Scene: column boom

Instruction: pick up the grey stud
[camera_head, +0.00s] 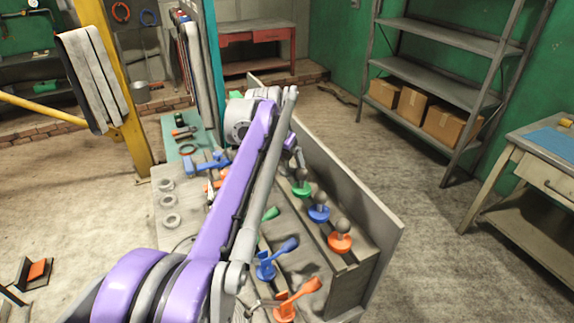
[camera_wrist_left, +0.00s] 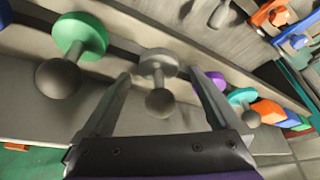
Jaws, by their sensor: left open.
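The grey stud (camera_wrist_left: 157,62) shows in the left wrist view with a flat round grey base and a dark ball-ended stem. It sits in the row of studs along the bench rail. My left gripper (camera_wrist_left: 159,78) is open, with one finger on each side of the stud in this view. Whether the fingers touch it cannot be told. In the head view my left gripper (camera_head: 297,156) is small at the far part of the row, and I cannot make out the grey stud there. My right gripper is not in view.
A green stud (camera_wrist_left: 80,38) stands close on one side of the grey one, and a purple stud (camera_wrist_left: 210,84) on the other. Blue (camera_head: 319,213) and orange (camera_head: 340,242) studs stand nearer. A raised grey panel (camera_head: 350,195) runs along the bench's right edge.

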